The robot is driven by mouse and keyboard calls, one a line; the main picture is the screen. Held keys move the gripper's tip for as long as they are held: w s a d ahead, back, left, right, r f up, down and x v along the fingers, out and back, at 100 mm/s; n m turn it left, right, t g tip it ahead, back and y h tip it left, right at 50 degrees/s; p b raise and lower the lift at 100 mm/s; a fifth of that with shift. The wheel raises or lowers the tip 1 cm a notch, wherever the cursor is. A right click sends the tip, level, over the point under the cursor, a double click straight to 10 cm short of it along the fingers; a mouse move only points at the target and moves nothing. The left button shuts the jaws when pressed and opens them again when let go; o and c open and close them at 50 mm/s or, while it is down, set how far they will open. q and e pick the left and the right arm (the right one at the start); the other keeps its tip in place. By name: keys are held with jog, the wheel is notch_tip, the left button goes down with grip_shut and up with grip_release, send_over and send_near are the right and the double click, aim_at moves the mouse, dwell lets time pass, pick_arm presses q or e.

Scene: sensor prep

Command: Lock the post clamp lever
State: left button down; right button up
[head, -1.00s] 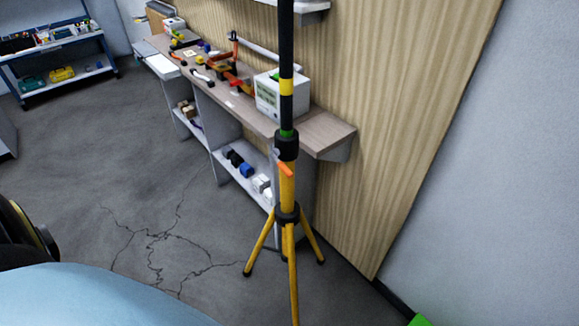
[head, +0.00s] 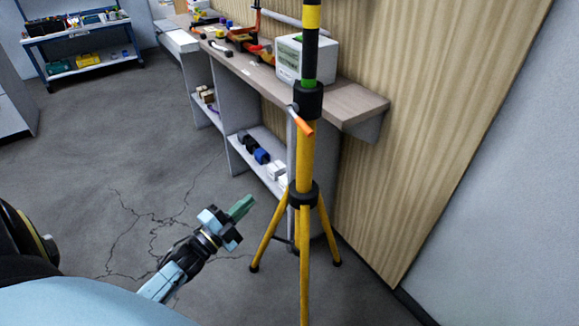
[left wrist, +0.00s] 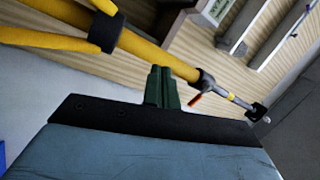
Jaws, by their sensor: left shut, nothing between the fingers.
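The post clamp is a black collar (head: 308,99) on the yellow tripod post, with an orange-tipped clamp lever (head: 302,125) slanting down from it. In the left wrist view the lever's orange tip (left wrist: 195,99) shows just right of my fingers, near the black collar (left wrist: 206,80). The yellow tripod (head: 306,160) stands upright, with a black and yellow pole (head: 311,45) above the collar. My left gripper (head: 242,207) has green fingers, shut and empty, left of the post and below the lever. It also shows in the left wrist view (left wrist: 161,76). My right gripper is not in view.
A wooden-topped bench (head: 350,103) along the wall behind the tripod holds a white box device (head: 305,60) and tools. A blue cart (head: 85,57) stands at the far left. The grey floor left of the tripod is clear apart from cracks.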

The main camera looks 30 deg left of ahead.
pick_arm(q)
notch_tip(320, 180, up, 11)
jog(key=s+d+m+t+h+b, duration=0.15)
jog(key=m+h+b, duration=0.25)
jog(key=m+h, duration=0.7)
jog(key=m+b, duration=0.1)
send_near(301, 120)
jog(key=w+d+r, duration=0.3)
jog(key=shift+w+d+f+g+y, duration=0.1)
jog(key=shift+w+d+g+y, duration=0.15)
jog(key=shift+d+g+y, duration=0.15)
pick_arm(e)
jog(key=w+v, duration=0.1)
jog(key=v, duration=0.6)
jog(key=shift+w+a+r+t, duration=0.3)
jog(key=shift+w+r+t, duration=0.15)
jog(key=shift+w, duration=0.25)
